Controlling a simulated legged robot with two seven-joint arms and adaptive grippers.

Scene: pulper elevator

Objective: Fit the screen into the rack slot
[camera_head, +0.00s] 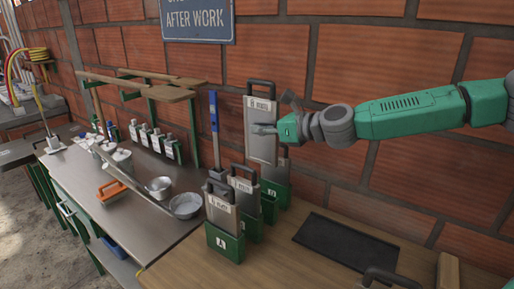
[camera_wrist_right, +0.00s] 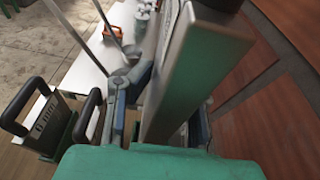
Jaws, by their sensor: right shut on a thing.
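The screen (camera_head: 259,140) is a flat grey metal plate with a dark top handle and a white label. My right gripper (camera_head: 264,129) is shut on its face from the right and holds it upright, close to the brick wall. The plate's edge (camera_wrist_right: 190,75) shows between the two fingers in the right wrist view. The rack is a row of green slot holders; the rear holder (camera_head: 276,188) lies just below the held screen. I cannot tell whether the screen's lower edge is inside it. My left gripper is not in view.
Two other labelled screens stand in the front holders, the nearest (camera_head: 222,212) in a green holder (camera_head: 224,243). A blue-handled tool (camera_head: 214,125) stands left of the held screen. Metal bowls (camera_head: 185,205) sit on the steel bench. A dark mat (camera_head: 346,243) lies on the wooden top.

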